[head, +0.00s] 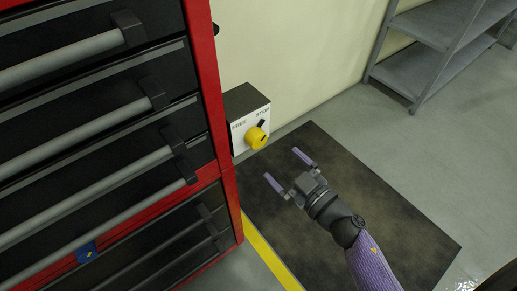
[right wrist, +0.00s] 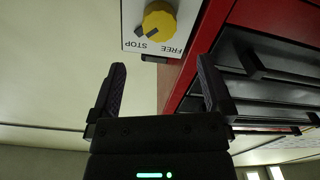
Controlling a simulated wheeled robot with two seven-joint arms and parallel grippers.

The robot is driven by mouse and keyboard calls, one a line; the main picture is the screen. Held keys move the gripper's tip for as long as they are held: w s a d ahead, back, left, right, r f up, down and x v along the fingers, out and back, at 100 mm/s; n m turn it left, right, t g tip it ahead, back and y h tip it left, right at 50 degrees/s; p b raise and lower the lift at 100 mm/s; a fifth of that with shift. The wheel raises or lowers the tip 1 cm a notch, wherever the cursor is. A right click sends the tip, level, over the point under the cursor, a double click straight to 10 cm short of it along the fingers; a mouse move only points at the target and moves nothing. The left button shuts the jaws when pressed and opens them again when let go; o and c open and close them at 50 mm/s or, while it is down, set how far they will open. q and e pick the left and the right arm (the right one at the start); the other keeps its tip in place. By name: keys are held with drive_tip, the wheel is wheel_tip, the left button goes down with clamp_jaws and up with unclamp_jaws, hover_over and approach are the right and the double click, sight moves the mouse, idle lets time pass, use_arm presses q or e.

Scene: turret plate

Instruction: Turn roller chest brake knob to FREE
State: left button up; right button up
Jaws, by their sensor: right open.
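The yellow brake knob (head: 257,138) sits on the front of a white-faced box (head: 240,143) fixed at the side of the red and black roller chest (head: 226,180). FREE is printed on the left and STOP on the right. The knob's dark pointer is turned to STOP. The knob also shows in the right wrist view (right wrist: 159,22), upside down, its pointer by the word STOP. My right gripper (head: 284,167) is open and empty, a short way from the knob and not touching it. My left gripper is not in view.
The chest's drawers with long grey handles (head: 90,190) fill the left side. A dark mat (head: 370,190) lies on the floor beside a yellow line (head: 268,255). A grey shelf (head: 435,30) stands at the back right. The space before the knob is clear.

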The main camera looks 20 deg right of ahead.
sight(260, 142)
drive_tip(key=b+x, duration=0.1)
drive_tip(key=x, duration=0.7)
drive_tip(key=shift+w, duration=0.2)
drive_tip(key=shift+w+a+r, duration=0.1)
drive_tip(key=shift+w+a, duration=0.05)
drive_tip(key=shift+w, duration=0.15)
drive_tip(key=c, duration=1.3)
drive_tip(key=shift+o, duration=0.2)
